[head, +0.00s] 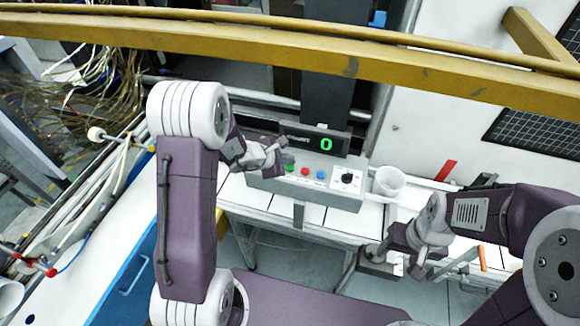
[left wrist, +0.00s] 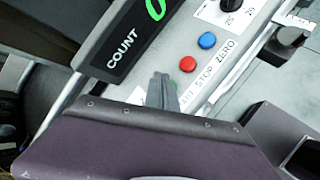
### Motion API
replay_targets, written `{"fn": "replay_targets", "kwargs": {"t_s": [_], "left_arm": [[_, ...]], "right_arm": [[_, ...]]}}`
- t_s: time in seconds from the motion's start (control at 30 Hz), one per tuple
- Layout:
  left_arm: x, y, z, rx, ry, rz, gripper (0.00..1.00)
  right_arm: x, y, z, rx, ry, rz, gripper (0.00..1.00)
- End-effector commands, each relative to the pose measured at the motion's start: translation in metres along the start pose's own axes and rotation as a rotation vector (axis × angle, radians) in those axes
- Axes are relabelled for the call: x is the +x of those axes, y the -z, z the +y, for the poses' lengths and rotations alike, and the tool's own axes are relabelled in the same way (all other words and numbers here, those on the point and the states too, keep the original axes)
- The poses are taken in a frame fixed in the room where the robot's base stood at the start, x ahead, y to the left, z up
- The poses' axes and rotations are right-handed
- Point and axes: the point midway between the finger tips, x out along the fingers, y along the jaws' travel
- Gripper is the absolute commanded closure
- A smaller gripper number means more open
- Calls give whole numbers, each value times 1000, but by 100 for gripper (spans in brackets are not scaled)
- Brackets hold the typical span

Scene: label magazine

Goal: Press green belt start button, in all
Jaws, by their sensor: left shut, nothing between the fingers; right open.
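The grey control box (head: 318,191) stands on the white table, with a COUNT display (head: 315,140) showing a green 0. A green button (head: 289,168) is at the left of its button row, partly covered by my left gripper. The red button (head: 305,171) and blue button (head: 321,174) are beside it. My left gripper (head: 284,155) is shut and empty, right at the green button; I cannot tell whether it touches. In the left wrist view its fingertips (left wrist: 161,82) hide the green button, beside the red button (left wrist: 187,64). My right gripper (head: 404,268) is open at the table's front edge.
A black dial (head: 347,178) is at the box's right end. A white cup (head: 389,181) stands right of the box. A yellow rail (head: 350,65) crosses the top of the head view. Cables (head: 100,70) hang at the far left.

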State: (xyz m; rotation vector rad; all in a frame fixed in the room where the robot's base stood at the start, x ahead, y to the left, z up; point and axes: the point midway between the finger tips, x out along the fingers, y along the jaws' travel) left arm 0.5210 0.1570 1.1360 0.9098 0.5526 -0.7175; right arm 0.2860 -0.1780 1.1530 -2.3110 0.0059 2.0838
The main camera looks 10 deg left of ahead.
Motion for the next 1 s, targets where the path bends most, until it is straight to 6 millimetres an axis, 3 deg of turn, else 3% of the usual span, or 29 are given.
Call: {"fn": "replay_targets", "kwargs": {"t_s": [1.0], "left_arm": [[6,4,-4,0,0,0,100]], "right_arm": [[15,-2,0,0,0,0,38]]}}
